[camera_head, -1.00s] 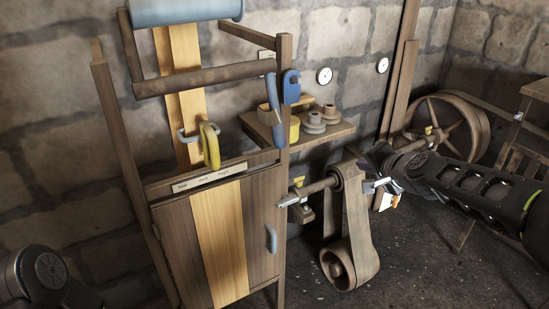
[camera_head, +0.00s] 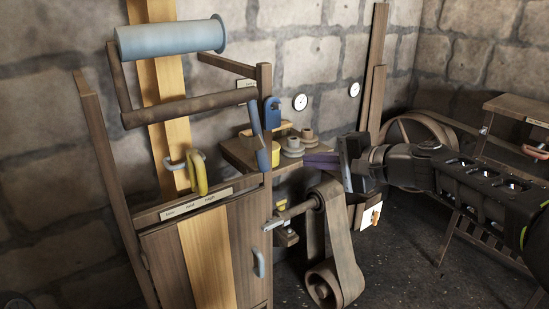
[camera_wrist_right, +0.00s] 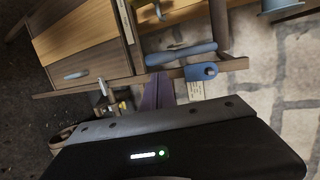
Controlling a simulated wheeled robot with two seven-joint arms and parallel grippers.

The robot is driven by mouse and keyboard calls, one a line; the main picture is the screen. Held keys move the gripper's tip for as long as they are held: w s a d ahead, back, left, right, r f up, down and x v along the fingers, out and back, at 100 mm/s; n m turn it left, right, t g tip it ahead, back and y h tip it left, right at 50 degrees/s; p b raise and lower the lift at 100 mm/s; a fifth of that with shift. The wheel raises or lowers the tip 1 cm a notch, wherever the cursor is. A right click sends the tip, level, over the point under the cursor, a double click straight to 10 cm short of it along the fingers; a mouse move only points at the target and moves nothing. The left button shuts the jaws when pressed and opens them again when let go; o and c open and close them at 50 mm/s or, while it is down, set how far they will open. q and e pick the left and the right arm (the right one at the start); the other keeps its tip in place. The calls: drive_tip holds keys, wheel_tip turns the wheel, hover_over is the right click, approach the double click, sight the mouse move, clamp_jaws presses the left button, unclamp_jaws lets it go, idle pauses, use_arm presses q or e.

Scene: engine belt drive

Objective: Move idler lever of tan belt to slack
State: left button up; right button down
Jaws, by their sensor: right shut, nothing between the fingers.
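A tan belt (camera_head: 170,85) runs vertically behind the wooden frame, under a pale blue roller (camera_head: 172,40). A blue lever handle (camera_head: 257,138) hangs along the frame's right post; it lies crosswise in the wrist view (camera_wrist_right: 180,53). A blue bracket (camera_head: 271,113) is beside it, also seen in the wrist view (camera_wrist_right: 200,72). Which lever works the tan belt's idler I cannot tell. My right gripper (camera_head: 308,160) is shut and empty, its purple fingers pointing left toward the post, apart from the blue handle; they show in the wrist view (camera_wrist_right: 158,92). My left gripper is out of view.
A yellow curved handle (camera_head: 197,173) sits above the labelled strip (camera_head: 197,203) on the cabinet. A shelf (camera_head: 235,155) with small spools (camera_head: 293,145) is behind my right fingers. A brown belt (camera_head: 346,255) on a pulley hangs below them. A stone wall stands behind.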

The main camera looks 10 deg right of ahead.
sight(268, 160)
drive_tip(key=p+x, duration=0.1)
drive_tip(key=x, duration=1.1)
drive_tip(key=shift+w+a+p, duration=0.15)
drive_tip(key=shift+p, duration=0.2)
drive_tip(key=shift+f, duration=0.1)
drive_tip(key=shift+f+b, duration=0.15)
drive_tip(key=shift+b, duration=0.3)
drive_tip(key=w+f+t+b, duration=0.1)
drive_tip(key=b, duration=0.5)
drive_tip(key=w+a+f+t+y+b, duration=0.1)
drive_tip(key=b, duration=0.5)
drive_tip(key=shift+w+f, duration=0.1)
drive_tip(key=shift+w, duration=0.2)
drive_tip(key=shift+b+x, duration=0.9)
drive_tip(key=shift+x, duration=0.15)
drive_tip(key=shift+w+d+r, duration=0.1)
drive_tip(key=shift+d+r, duration=0.1)
drive_tip(key=shift+r, duration=0.2)
drive_tip(key=shift+d, duration=0.1)
